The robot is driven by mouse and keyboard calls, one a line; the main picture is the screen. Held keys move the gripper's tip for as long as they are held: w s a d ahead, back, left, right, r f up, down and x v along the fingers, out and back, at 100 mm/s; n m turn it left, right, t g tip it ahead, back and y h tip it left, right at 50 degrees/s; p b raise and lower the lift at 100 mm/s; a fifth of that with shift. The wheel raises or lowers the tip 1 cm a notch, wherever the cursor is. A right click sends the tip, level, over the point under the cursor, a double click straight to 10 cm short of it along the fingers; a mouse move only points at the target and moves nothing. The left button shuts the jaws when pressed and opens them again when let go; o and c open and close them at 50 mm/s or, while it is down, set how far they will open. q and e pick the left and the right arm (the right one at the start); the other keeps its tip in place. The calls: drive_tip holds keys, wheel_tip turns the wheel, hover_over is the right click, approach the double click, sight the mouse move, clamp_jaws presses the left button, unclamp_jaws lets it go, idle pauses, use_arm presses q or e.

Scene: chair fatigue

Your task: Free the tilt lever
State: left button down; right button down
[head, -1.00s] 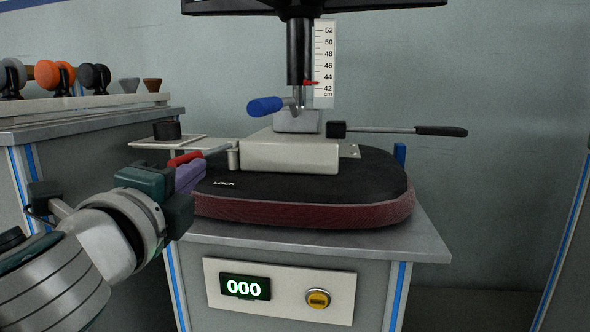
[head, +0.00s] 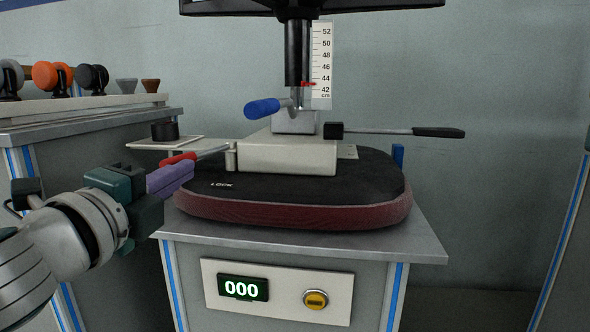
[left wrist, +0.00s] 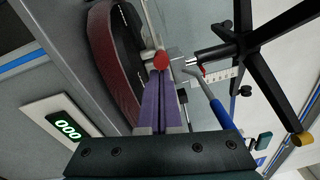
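The upturned chair seat (head: 300,214) lies on a grey bench, with a pale mechanism box (head: 290,155) on its underside. A lever with a red grip (head: 178,158) sticks out to the left of the box, near the word LOCK. My left gripper (head: 188,166) has its purple fingers together, just in front of and below the red grip. In the left wrist view the red grip's round end (left wrist: 160,62) shows just beyond the closed fingertips (left wrist: 160,74); whether they touch it I cannot tell. My right gripper is out of view.
A blue-handled lever (head: 262,108) and a black-handled lever (head: 438,132) also stick out of the mechanism. A height scale (head: 321,65) stands behind. The bench front has a display (head: 243,288) reading 000 and a yellow button (head: 316,299). A side bench (head: 90,120) stands left.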

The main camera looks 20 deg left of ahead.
use_arm(q)
drive_tip(key=a+m+h+b, duration=0.2)
drive_tip(key=a+m+h, duration=0.2)
drive_tip(key=a+h, duration=0.3)
drive_tip(key=shift+w+a+b, duration=0.3)
drive_tip(key=shift+w+b, duration=0.05)
drive_tip(key=shift+w, duration=0.05)
idle(0.3)
